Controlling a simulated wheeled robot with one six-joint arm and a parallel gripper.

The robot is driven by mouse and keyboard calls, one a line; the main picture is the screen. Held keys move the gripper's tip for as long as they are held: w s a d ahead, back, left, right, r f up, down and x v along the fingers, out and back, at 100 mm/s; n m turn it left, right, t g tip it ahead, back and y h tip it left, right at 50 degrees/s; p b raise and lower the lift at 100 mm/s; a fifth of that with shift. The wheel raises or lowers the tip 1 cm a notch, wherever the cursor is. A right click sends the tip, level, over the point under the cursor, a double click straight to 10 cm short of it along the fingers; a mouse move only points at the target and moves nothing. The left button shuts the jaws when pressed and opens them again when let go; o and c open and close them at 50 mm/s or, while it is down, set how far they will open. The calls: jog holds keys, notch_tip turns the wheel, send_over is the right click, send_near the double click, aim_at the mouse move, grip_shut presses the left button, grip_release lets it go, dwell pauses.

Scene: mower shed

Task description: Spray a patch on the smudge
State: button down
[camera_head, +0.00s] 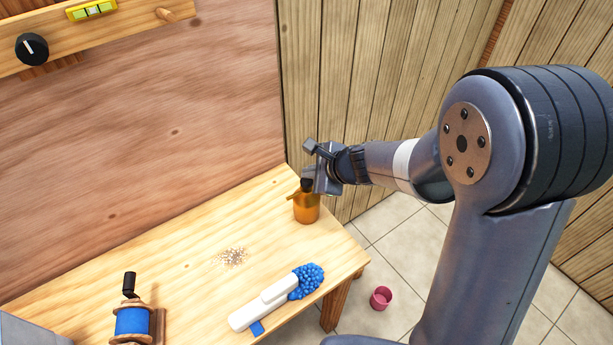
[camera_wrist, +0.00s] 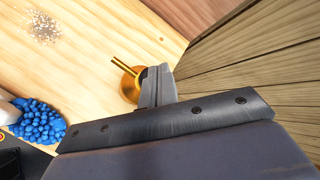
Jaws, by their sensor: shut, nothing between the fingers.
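An orange spray bottle (camera_head: 306,208) with a dark top stands upright on the wooden bench near its far right corner. My gripper (camera_head: 318,180) is at the bottle's top, with its fingers shut. In the wrist view the gripper (camera_wrist: 158,85) covers part of the bottle (camera_wrist: 128,84), whose gold nozzle points up and left. I cannot tell whether the fingers touch the bottle. The smudge (camera_head: 232,257), a speckled pale and brown patch, lies on the bench left of the bottle. It also shows at the top left of the wrist view (camera_wrist: 44,28).
A white-handled duster with a blue fluffy head (camera_head: 307,280) lies at the bench's front edge. A blue spool with a black crank (camera_head: 131,318) stands at the front left. A pink cup (camera_head: 381,298) is on the tiled floor. A plank wall rises close behind the bottle.

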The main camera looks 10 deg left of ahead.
aim_at(310, 183)
notch_tip(310, 183, up, 6)
jog(key=p, duration=0.5)
dwell(0.7)
dwell(0.3)
